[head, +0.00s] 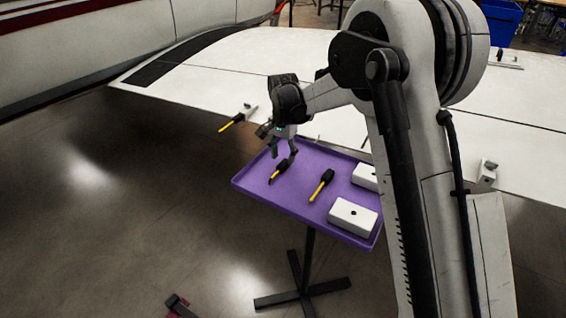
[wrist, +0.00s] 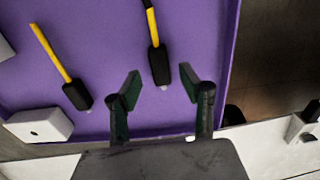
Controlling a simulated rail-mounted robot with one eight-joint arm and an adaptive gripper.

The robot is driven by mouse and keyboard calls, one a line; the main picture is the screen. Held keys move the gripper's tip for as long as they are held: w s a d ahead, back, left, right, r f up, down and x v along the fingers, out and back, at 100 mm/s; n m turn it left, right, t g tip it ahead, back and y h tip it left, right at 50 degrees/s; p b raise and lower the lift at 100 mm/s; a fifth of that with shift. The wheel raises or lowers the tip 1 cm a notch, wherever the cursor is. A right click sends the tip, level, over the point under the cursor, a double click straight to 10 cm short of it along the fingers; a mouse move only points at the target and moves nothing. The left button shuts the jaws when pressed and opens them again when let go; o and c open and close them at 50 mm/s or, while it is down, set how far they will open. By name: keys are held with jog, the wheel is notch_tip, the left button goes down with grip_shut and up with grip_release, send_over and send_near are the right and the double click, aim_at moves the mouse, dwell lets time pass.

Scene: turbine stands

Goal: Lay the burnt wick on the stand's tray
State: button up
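The purple tray (head: 250,180) stands on a dark pedestal. Two black-and-yellow wicks lie on it: one near my gripper (head: 278,171), also in the wrist view (wrist: 155,50), and one to its right (head: 321,185), in the wrist view (wrist: 68,75). A third wick (head: 238,119) sits in a bracket at the wing's edge. I cannot tell which is burnt. My gripper (head: 290,150) is above the tray; in the wrist view its fingers (wrist: 161,80) are apart, with the nearer wick's black end appearing between their tips and nothing gripped.
Two white blocks (head: 352,216) (head: 364,176) occupy the tray's right side. The white wing (head: 220,75) runs behind the tray, with another bracket (head: 486,173) at right. The wrist view shows a bracket (wrist: 300,126) with a dark piece at lower right. Floor left of the tray is clear.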

notch_tip(320, 180, up, 8)
jog(key=r, duration=0.1)
jog(key=s+d+r+n+t, duration=0.1)
jog(key=s+d+r+t, duration=0.1)
jog(key=s+d+r, duration=0.55)
jog(key=s+d+r+n+t, duration=0.25)
jog(key=s+d, duration=0.25)
jog(key=s, duration=0.4)
jog(key=s+d+r+n+t, duration=0.1)
jog(key=s+d+r, duration=0.3)
jog(key=s, duration=0.6)
jog(key=s+d+f+n+t, duration=0.1)
jog(key=s+d+f, duration=0.1)
jog(key=s, duration=0.3)
jog(key=s+d+f, duration=0.3)
jog(key=s, duration=0.2)
jog(key=shift+s+f+n+t, duration=0.3)
jog(key=shift+s+n+t, duration=0.05)
jog(key=shift+s, duration=0.05)
jog(key=shift+f, duration=0.1)
jog(key=shift+f+b, duration=0.15)
jog(key=shift+b, duration=0.15)
